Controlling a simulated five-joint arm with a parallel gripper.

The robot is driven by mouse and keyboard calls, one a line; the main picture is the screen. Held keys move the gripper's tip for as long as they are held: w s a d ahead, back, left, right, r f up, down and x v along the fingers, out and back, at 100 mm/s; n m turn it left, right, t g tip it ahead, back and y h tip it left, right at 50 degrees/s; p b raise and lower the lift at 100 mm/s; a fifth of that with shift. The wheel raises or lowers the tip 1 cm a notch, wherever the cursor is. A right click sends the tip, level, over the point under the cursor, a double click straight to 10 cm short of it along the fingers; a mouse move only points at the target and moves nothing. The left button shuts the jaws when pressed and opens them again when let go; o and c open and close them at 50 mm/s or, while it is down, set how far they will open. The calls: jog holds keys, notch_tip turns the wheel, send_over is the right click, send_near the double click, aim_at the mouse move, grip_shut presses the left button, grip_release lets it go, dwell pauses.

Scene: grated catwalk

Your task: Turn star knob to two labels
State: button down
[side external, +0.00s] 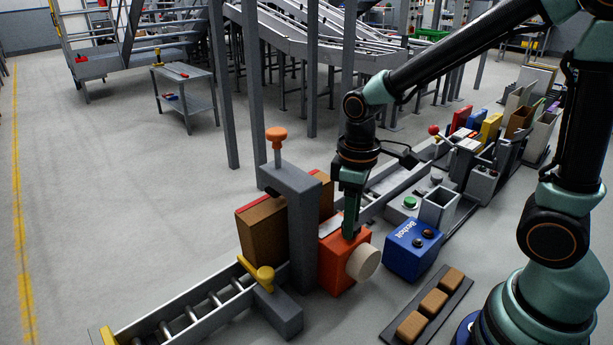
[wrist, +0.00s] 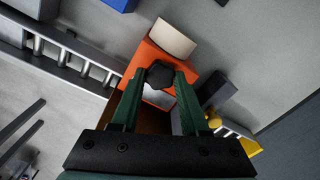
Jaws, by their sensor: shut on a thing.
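A dark star knob (wrist: 160,74) sits on top of an orange box (wrist: 136,65) in the wrist view. My gripper (wrist: 160,78) is shut on the knob, one green finger on each side of it. In the side view my gripper (side external: 349,232) points down onto the orange box (side external: 333,281), and its fingers hide the knob. A pale roll (side external: 363,263) sticks out of the box's front, and it also shows in the wrist view (wrist: 171,38). A white patch (wrist: 158,98) lies beside the knob; no writing on it is readable, and the knob's setting cannot be told.
A grey post (side external: 303,235) and a brown carton (side external: 262,234) stand left of the orange box. A blue box (side external: 412,250) stands close on its right. A roller conveyor (side external: 190,312) runs at front left. Brown blocks (side external: 434,301) lie on a dark strip at front right.

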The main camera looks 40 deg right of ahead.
jog(key=m, duration=0.5)
jog(key=shift+m, duration=0.3)
jog(key=m, duration=1.1)
jog(key=shift+m, duration=0.4)
jog(key=m, duration=0.5)
jog(key=shift+m, duration=0.4)
jog(key=shift+c, duration=2.1)
grip_release()
